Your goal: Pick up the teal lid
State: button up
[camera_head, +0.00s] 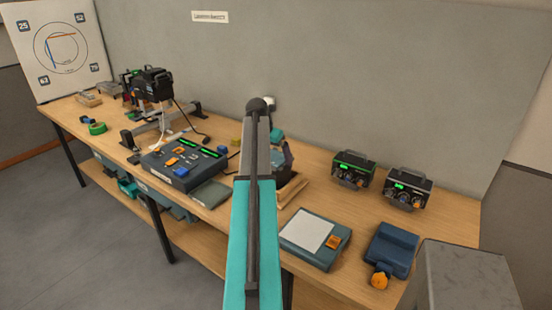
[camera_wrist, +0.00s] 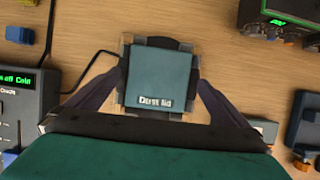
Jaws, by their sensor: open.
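The teal lid (camera_wrist: 157,75) is a flat, square piece with a printed label along its near edge, in the middle of the wrist view. My gripper (camera_wrist: 158,88) is open, with one dark finger at the left and one at the right of the lid. I cannot tell whether the fingers touch it. In the head view my arm hides much of this area.
A console with green displays (camera_head: 182,163) stands left of my arm. Two dark boxes, one at the left (camera_head: 352,170) and one at the right (camera_head: 408,189), stand near the wall. A tablet-like panel (camera_head: 300,232) and a blue device (camera_head: 391,249) lie at the front right of the wooden bench.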

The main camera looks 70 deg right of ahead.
aim_at(273, 159)
dwell(0.3)
jog(key=c, duration=1.2)
jog(key=shift+r, duration=0.15)
jog(key=shift+d+r+b, duration=0.1)
jog(key=shift+r+b, duration=0.65)
jog(key=shift+r, duration=0.65)
jog(key=shift+w+a+r, duration=0.1)
jog(key=shift+a+r, duration=0.05)
jog(key=shift+a, duration=0.1)
jog(key=w+a+b, duration=0.2)
jog(key=a, duration=0.5)
jog(key=w+a+r+b, duration=0.1)
jog(key=w+a+b, duration=0.1)
jog(key=a, duration=0.5)
jog(key=shift+w+a+r, duration=0.25)
jog(key=shift+w+r, duration=0.05)
jog(key=shift+w, duration=0.5)
